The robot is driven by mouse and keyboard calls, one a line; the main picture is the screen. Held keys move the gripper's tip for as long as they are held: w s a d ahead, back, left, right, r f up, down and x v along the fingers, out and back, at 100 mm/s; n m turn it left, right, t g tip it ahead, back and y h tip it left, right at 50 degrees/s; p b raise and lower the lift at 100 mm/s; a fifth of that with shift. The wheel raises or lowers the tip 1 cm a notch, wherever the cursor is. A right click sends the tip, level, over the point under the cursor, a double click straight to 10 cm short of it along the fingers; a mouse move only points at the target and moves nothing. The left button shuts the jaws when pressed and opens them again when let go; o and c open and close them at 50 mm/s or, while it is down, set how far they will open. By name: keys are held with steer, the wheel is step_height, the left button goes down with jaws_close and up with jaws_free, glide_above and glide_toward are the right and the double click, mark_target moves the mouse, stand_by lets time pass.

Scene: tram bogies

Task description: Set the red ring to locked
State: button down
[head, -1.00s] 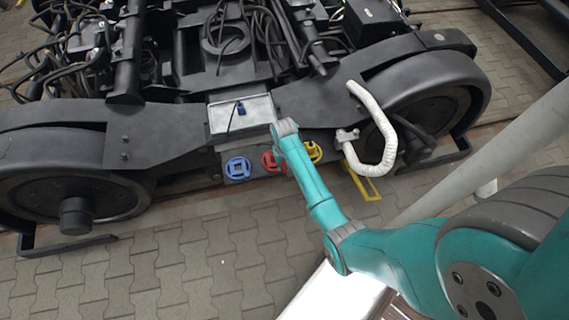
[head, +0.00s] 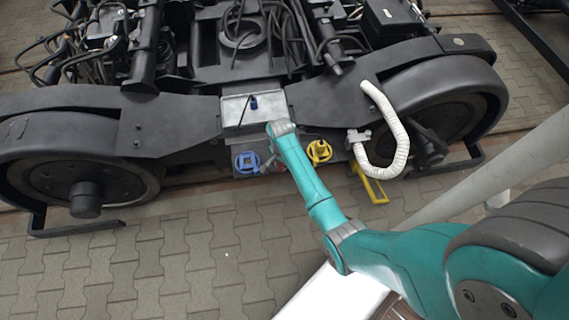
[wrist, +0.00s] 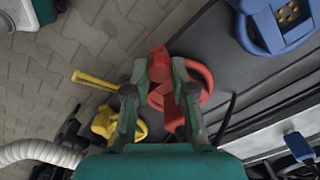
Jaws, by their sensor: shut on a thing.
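The red ring (wrist: 203,76) shows in the wrist view on the dark panel of the bogie, with a raised red part (wrist: 159,62) between my fingertips. My gripper (wrist: 160,72) is shut on it, and the fingers cover parts of the ring. In the head view my arm hides nearly all of the red ring. I cannot read any locked mark.
The blue ring (head: 247,162) is left of the red one and the yellow ring (head: 319,151) right of it. A white hose (head: 391,125) and a yellow bracket (head: 370,184) are further right. A grey box (head: 254,107) sits above. Paving in front is clear.

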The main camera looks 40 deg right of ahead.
mark_target(279, 165)
steer(key=shift+w+a+m, duration=0.3)
steer(key=shift+w+m, duration=0.05)
steer(key=shift+m, duration=0.55)
steer(key=c, duration=1)
jaws_free()
steer(key=shift+o, duration=0.2)
steer(key=shift+r, duration=0.1)
step_height(279, 165, up, 12)
